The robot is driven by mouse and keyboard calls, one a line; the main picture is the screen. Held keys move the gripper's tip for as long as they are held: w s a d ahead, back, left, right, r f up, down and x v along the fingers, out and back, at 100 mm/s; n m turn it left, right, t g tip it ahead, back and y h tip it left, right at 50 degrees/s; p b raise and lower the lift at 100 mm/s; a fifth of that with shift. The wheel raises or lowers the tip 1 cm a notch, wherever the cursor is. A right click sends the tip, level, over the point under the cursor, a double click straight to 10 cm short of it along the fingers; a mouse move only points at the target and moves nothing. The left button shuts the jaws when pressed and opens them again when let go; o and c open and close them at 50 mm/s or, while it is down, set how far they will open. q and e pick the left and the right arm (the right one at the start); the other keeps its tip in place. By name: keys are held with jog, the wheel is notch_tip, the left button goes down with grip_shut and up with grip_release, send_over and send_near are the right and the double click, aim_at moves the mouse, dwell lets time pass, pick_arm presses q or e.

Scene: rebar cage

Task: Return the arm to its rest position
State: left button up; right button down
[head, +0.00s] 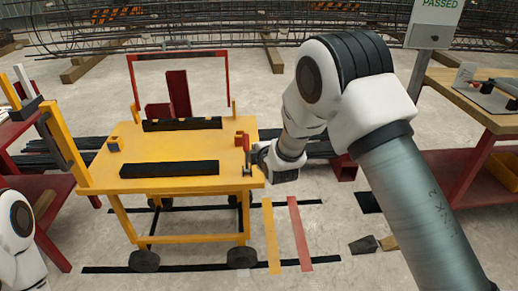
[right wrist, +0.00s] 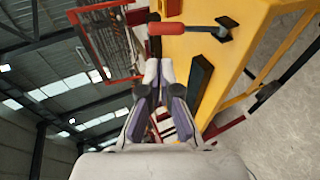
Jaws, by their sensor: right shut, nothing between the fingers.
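My right arm reaches in from the right in the head view. Its gripper (head: 262,158) is at the right edge of the yellow cart (head: 168,150), partly hidden by the wrist. In the right wrist view the gripper (right wrist: 158,75) has its fingers together, with nothing between them. A red-handled tool (right wrist: 182,29) stands on the cart just beyond the fingertips; its red handle also shows in the head view (head: 247,143). Part of my left arm shows at the lower left of the head view, but its gripper is out of the picture.
Black bars (head: 170,169) and small blocks (head: 114,144) lie on the cart top. A red frame (head: 180,54) rises at its back. A wooden-topped bench (head: 470,98) stands at right, a red rack (head: 38,170) at left. The rebar cage (head: 220,30) spans the back.

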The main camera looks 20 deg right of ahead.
jog(key=shift+v, duration=1.05)
jog(key=shift+r, duration=0.25)
